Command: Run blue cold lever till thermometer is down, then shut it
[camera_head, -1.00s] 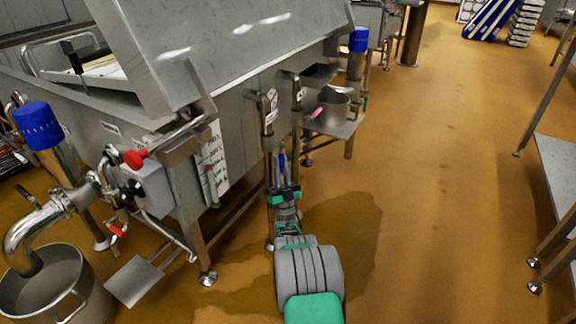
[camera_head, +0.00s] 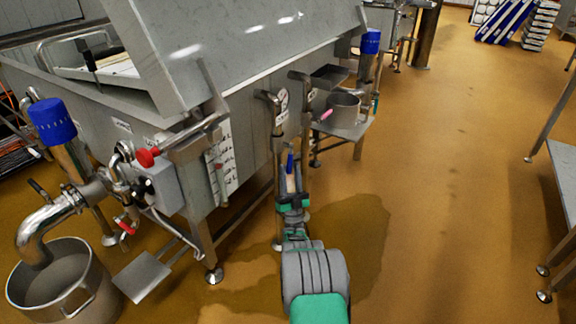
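A small blue lever-like piece (camera_head: 290,162) shows upright at the tip of my gripper (camera_head: 291,182), in front of the vat's right-hand pipes. My arm reaches up from the bottom of the picture to it. The fingers are small and partly merge with the blue piece, so I cannot tell whether they touch it or how far apart they are. A pale round gauge or tag (camera_head: 282,112) sits by the bent steel pipe (camera_head: 273,130) above my gripper. No thermometer reading can be made out.
The steel vat (camera_head: 250,125) fills the left. A small pot (camera_head: 343,108) sits on a side shelf. A bench (camera_head: 562,165) stands at right; the floor between is open, with a dark patch.

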